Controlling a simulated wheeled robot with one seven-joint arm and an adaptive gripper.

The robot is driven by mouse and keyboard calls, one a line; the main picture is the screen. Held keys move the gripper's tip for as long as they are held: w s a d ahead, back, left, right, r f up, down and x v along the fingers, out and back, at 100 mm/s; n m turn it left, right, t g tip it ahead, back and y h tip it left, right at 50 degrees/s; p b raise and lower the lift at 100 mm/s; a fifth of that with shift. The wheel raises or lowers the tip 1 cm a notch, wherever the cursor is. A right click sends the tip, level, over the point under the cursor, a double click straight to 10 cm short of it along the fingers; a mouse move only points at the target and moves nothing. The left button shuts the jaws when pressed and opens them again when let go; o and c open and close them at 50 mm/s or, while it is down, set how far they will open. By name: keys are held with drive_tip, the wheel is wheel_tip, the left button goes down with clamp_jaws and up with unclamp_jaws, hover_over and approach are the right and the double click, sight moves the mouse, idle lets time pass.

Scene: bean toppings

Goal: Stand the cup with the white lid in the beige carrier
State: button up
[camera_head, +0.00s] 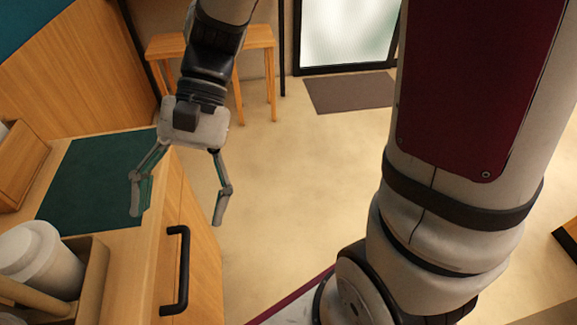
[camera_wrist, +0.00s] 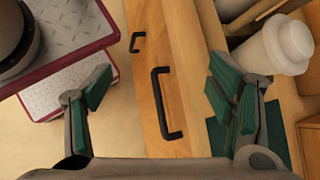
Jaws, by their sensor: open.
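The cup with the white lid (camera_head: 32,248) is upright at the lower left in the head view, on the counter side. In the wrist view the cup (camera_wrist: 278,45) is at the upper right, beyond the right finger. The beige carrier (camera_head: 96,277) is cut off by the lower left corner in the head view; its bar passes before the cup. Part of the carrier also shows in the wrist view (camera_wrist: 262,10). The cup's base is hidden, so I cannot tell whether it is inside the carrier. My gripper (camera_head: 178,220) is open and empty, over the counter's front edge, apart from both.
A dark green mat (camera_head: 95,180) lies on the wooden counter. A wooden box (camera_head: 18,165) stands at its left. Black drawer handles (camera_head: 178,270) stick out of the counter front. A wooden stool (camera_head: 258,45) stands behind.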

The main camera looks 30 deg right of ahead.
drive_tip(key=s+d+r+n+t+h, duration=0.2)
drive_tip(key=s+d+t+h, duration=0.1)
drive_tip(key=d, duration=0.5)
drive_tip(key=s+d+r+n+t+h, duration=0.3)
drive_tip(key=s+d, duration=0.3)
drive_tip(key=d, duration=0.2)
drive_tip(key=shift+s+d+t+h, duration=0.2)
drive_tip(key=shift+t+h, duration=0.4)
drive_tip(key=shift+t, duration=0.3)
wheel_tip(320, 180, up, 12)
drive_tip(key=t+p, duration=0.2)
drive_tip(key=p, duration=0.8)
drive_tip(key=shift+d+f, duration=0.15)
drive_tip(key=shift+f, duration=0.05)
